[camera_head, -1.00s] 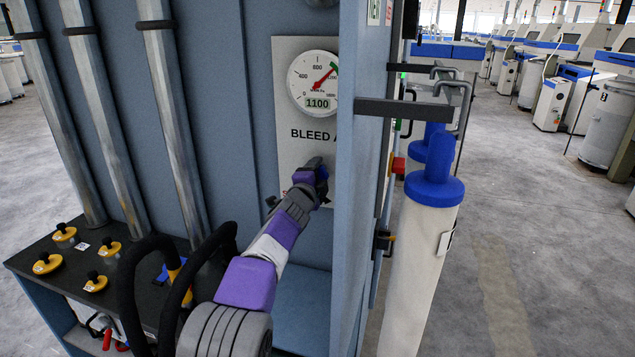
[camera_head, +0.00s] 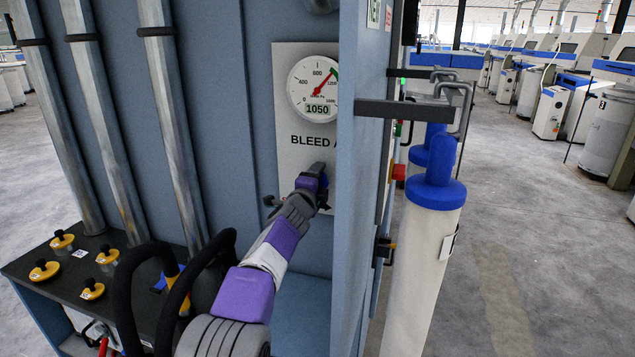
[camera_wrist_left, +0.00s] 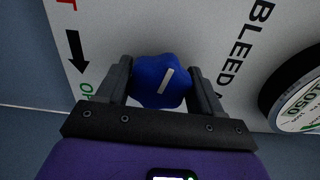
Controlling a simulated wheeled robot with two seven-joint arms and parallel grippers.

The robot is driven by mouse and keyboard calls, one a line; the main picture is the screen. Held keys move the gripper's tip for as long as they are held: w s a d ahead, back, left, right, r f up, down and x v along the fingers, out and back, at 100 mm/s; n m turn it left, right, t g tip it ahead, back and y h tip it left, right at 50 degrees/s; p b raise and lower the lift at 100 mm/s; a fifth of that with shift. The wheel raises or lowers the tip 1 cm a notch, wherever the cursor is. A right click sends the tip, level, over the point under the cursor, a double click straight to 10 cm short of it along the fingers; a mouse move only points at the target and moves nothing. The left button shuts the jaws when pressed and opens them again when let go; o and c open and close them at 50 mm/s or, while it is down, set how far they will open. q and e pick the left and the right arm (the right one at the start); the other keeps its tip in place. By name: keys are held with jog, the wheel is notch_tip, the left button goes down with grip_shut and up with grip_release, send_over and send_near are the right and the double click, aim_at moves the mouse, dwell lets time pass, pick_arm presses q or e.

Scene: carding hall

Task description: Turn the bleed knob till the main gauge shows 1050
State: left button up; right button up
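The main gauge (camera_head: 313,88) is a round white dial on a pale panel in the head view. Its display reads 1050 and its red needle points up and right, near the green mark. The gauge's edge also shows in the left wrist view (camera_wrist_left: 298,104), reading 1050. The blue bleed knob (camera_wrist_left: 160,88) has a white pointer line tilted up and right. My left gripper (camera_wrist_left: 160,76) has a finger against each side of the knob. In the head view my left gripper (camera_head: 314,182) largely hides the knob below the word BLEED. My right gripper is not in view.
A blue cabinet wall (camera_head: 357,200) stands close to the right of my left arm. Beyond it are a grey bracket (camera_head: 405,110) and white cylinders with blue caps (camera_head: 435,190). Yellow knobs (camera_head: 92,289) sit on a dark shelf at the lower left.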

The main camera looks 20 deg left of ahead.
pick_arm(q)
jog(key=o, duration=0.3)
jog(key=shift+s+f+b, duration=0.1)
jog(key=shift+s+b, duration=0.2)
jog(key=s+b, duration=0.4)
jog(key=s, duration=0.3)
jog(key=shift+a, duration=0.15)
